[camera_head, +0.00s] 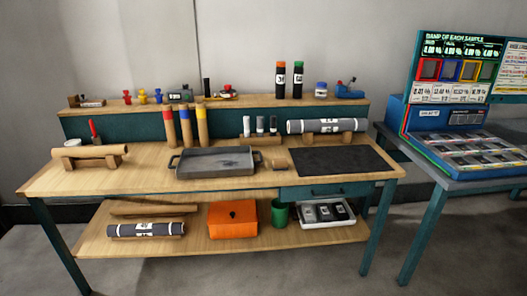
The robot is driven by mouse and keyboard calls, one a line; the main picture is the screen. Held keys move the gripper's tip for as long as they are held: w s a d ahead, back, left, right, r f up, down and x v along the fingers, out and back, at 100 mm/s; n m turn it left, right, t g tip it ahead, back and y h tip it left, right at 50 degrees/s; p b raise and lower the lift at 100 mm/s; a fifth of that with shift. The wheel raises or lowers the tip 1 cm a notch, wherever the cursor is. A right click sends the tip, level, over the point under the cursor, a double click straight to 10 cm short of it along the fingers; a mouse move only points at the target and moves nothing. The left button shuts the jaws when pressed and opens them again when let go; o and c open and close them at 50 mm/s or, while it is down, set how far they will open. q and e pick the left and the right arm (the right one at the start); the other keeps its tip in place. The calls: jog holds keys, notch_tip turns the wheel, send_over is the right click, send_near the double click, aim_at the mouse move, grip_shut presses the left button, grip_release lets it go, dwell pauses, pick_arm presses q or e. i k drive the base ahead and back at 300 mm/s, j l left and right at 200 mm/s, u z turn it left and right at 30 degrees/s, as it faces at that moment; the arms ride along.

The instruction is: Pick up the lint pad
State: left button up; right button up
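I cannot tell for certain which thing is the lint pad. A small flat tan block (278,164) lies on the wooden workbench (120,182), between the grey metal tray (213,163) and a flat black mat (329,161). A grey roll (320,126) with white labels rests on a wooden cradle behind the mat. Another grey roll (146,229) lies on the lower shelf, and a tan roll (91,151) lies on a stand at the bench's left. Neither of my grippers is in view.
Upright tubes (186,125) with coloured tops stand behind the tray. The lower shelf holds an orange box (233,218), a green cup (280,213) and a white tray (327,222). A blue display console (440,117) stands on the right table. The bench's front left is clear.

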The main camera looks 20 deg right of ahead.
aim_at(278, 164)
jog(key=i, duration=1.75)
